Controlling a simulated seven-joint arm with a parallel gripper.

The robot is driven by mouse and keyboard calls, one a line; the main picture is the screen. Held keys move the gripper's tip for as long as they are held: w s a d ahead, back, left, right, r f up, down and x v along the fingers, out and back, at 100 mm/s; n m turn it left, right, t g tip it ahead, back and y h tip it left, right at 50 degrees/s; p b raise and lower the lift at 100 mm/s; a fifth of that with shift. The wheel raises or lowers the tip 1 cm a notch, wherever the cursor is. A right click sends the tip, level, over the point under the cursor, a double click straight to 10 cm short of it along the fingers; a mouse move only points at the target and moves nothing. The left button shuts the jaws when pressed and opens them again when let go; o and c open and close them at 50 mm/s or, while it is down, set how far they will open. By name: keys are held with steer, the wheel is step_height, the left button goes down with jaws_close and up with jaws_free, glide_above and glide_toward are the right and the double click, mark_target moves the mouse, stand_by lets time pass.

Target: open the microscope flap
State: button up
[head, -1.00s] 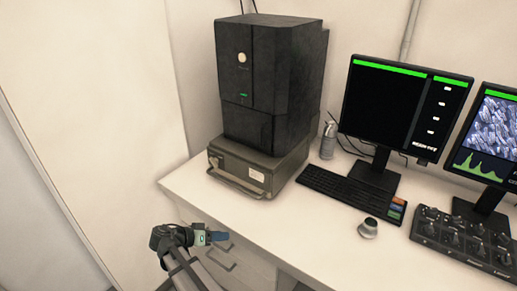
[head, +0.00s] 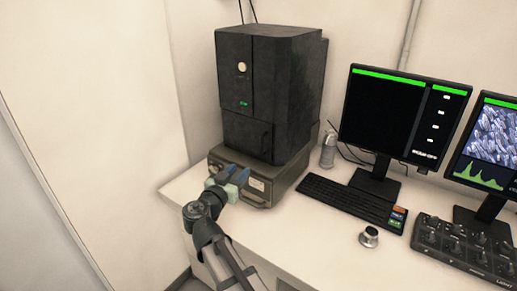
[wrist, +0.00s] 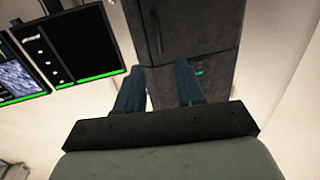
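The microscope (head: 265,85) is a tall black cabinet at the back left of the desk, with a round light button and a small green light on its front. Its lower front panel (head: 246,135), the likely flap, looks closed. In the wrist view the dark cabinet front (wrist: 205,25) fills the upper middle, with a slim handle-like strip (wrist: 157,32) on it. My gripper (head: 236,173) is in front of the grey base unit, below the lower panel. Its two blue fingers (wrist: 160,85) are apart with nothing between them. I cannot tell the exact gap to the microscope.
The grey base unit (head: 285,187) under the microscope has a front handle. A keyboard (head: 352,200), a spray bottle (head: 328,150), a black monitor (head: 385,120), a knob (head: 369,237) and a control panel (head: 465,255) stand to the right. The desk front (head: 300,240) is clear.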

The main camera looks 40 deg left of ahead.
mark_target(261, 145)
steer(key=w, duration=0.4)
steer(key=w+a, duration=0.1)
steer(key=w, duration=0.4)
steer(key=w+a+r, duration=0.1)
steer(key=w, duration=0.4)
steer(key=shift+c, duration=0.3)
jaws_close()
stand_by(0.3)
